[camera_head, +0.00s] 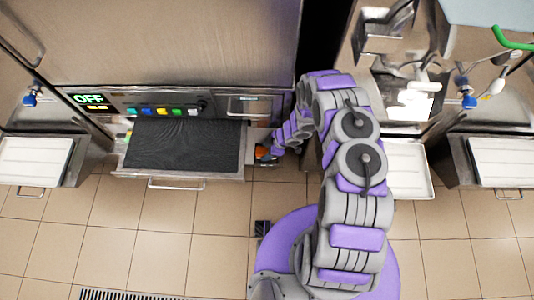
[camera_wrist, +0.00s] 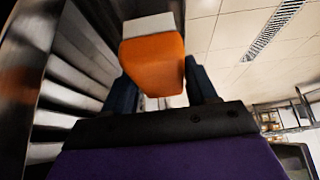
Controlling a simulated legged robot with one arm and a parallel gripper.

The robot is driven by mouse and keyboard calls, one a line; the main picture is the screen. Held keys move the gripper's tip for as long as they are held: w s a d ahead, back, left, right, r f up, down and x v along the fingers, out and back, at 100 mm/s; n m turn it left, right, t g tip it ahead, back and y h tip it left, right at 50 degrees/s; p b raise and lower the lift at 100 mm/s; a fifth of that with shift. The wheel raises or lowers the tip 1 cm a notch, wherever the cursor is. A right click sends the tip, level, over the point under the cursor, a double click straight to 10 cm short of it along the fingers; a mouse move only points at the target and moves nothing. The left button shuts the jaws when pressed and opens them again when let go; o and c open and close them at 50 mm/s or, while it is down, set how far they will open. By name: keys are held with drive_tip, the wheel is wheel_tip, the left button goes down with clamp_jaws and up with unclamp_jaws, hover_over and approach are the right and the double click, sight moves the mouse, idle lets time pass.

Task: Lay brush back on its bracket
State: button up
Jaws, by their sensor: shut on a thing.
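My gripper (camera_head: 266,153) is at the right end of the machine's front shelf, low beside the cabinet, and small in the head view. In the wrist view my gripper (camera_wrist: 163,85) has its two dark fingers on either side of an orange block (camera_wrist: 153,64) with a pale grey-white part (camera_wrist: 148,26) at its far end. This seems to be the brush; its bristles cannot be made out. The orange also shows at the fingers in the head view (camera_head: 262,153). I cannot pick out the bracket in either view.
A steel machine with an OFF display (camera_head: 89,99) and coloured buttons stands at left. Its shelf carries a dark ribbed mat (camera_head: 185,145). White trays (camera_head: 35,155) sit at neighbouring machines. In the wrist view, steel slats (camera_wrist: 75,75) stand close on the left. Tiled floor (camera_head: 150,235) is open in front.

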sight(266, 153)
drive_tip(key=shift+w+d, duration=0.15)
drive_tip(key=shift+w, duration=0.05)
drive_tip(key=shift+a+f+b, duration=0.15)
drive_tip(key=shift+f+b, duration=0.2)
drive_tip(key=shift+f, duration=0.55)
drive_tip(key=shift+a+f+b, duration=0.1)
drive_tip(key=shift+f+b, duration=0.25)
drive_tip(key=shift+f, duration=0.5)
drive_tip(key=shift+f, duration=0.1)
drive_tip(key=shift+d+f, duration=0.1)
drive_tip(key=o, duration=1.1)
drive_tip(key=shift+d+r, duration=0.15)
drive_tip(key=shift+r, duration=0.2)
drive_tip(key=p+v, duration=0.2)
drive_tip(key=v, duration=0.5)
